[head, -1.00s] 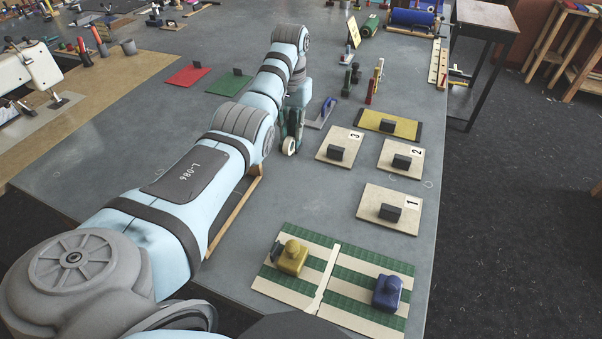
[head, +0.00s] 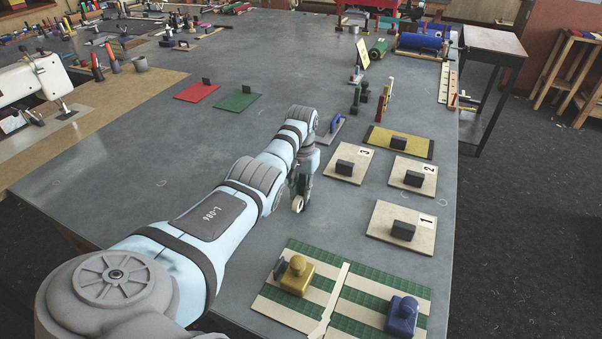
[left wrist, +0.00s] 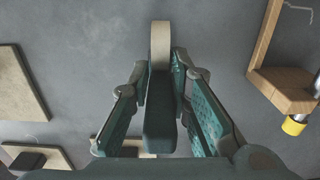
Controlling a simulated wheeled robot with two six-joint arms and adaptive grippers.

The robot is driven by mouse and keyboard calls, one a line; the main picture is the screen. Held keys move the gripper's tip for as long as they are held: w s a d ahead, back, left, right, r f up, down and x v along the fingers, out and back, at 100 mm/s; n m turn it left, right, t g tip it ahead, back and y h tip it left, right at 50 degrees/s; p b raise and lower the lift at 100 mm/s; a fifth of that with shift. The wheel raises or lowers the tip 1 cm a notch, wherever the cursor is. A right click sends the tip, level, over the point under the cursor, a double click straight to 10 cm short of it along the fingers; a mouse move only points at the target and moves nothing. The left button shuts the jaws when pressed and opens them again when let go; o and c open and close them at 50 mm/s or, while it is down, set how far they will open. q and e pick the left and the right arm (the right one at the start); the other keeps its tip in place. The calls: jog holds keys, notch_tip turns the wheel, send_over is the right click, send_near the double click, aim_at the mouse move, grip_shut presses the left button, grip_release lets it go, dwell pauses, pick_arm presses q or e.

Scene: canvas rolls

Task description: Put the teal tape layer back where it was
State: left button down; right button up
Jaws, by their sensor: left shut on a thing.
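The teal tape layer shows in the left wrist view as a dark teal handle (left wrist: 160,118) with a cream tape roll (left wrist: 160,45) at its far end. My left gripper (left wrist: 161,100) is shut on the handle, one finger on each side. In the head view, my left gripper (head: 301,182) is left of the plate marked 3, with the cream roll (head: 298,204) at its lower end. The handle is mostly hidden there. Whether the roll touches the table is hard to tell. My right gripper is not in view.
Numbered plates 1 (head: 382,234), 2 (head: 402,183) and 3 (head: 334,172) carry dark blocks. Green-and-cream striped panels (head: 362,290) hold a yellow tool (head: 296,277) and a blue tool (head: 402,315). A wooden stand (left wrist: 282,90) is right in the wrist view.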

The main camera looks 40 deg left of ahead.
pick_arm(q)
jog(key=shift+w+f, duration=0.1)
jog(key=shift+f, duration=0.05)
jog(key=c, duration=1.5)
grip_release()
jog(key=shift+r, duration=0.2)
jog(key=shift+r, duration=0.3)
notch_tip(320, 180, up, 12)
jog(key=shift+w+f+p, duration=0.1)
jog(key=shift+f+p, duration=0.15)
jog(key=shift+p, duration=0.35)
jog(key=shift+f, duration=0.1)
